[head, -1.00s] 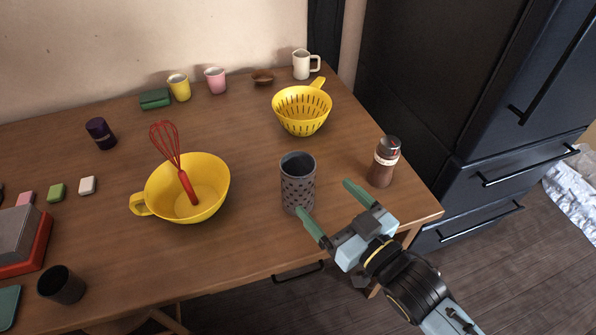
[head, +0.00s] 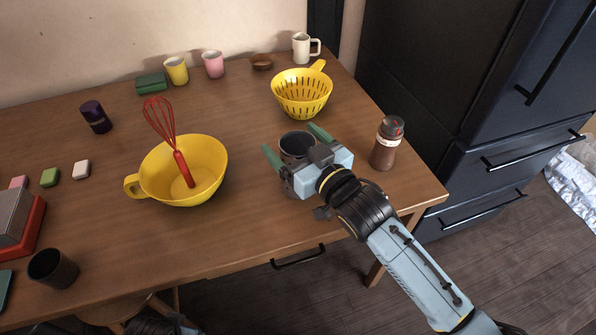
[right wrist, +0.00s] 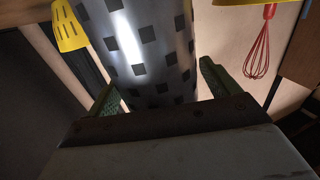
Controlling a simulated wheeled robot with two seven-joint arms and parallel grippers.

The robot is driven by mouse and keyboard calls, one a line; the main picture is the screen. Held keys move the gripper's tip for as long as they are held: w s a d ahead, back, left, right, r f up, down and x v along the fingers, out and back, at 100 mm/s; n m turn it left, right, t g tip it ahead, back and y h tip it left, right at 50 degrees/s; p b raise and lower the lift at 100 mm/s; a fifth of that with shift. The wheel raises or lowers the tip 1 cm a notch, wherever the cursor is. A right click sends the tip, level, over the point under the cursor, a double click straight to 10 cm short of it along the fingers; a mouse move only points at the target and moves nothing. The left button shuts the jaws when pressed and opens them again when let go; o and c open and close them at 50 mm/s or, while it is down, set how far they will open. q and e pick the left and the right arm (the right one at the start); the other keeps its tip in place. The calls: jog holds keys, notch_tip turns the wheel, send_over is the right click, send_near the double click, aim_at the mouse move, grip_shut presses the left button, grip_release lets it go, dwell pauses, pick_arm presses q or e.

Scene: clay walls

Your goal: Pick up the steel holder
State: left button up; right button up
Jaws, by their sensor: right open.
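The steel holder (head: 297,144) is a grey upright cylinder with dark square holes, standing on the table near its front right. My right gripper (head: 294,146) is open, with one green finger on each side of the holder. It hides much of the holder's lower body in the head view. In the right wrist view, the holder (right wrist: 150,48) rises between the two green fingers (right wrist: 160,92), and I cannot tell whether they touch it.
A brown shaker bottle (head: 387,143) stands close to the right of the gripper. A yellow colander (head: 302,95) is behind the holder. A yellow bowl (head: 205,160) with a red whisk (head: 161,125) is to the left. The table front between bowl and gripper is clear.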

jog(key=shift+w+a, duration=0.25)
jog(key=shift+w, duration=0.05)
jog(key=shift+c, duration=0.2)
jog(key=c, duration=1.4)
jog(key=shift+r, duration=0.1)
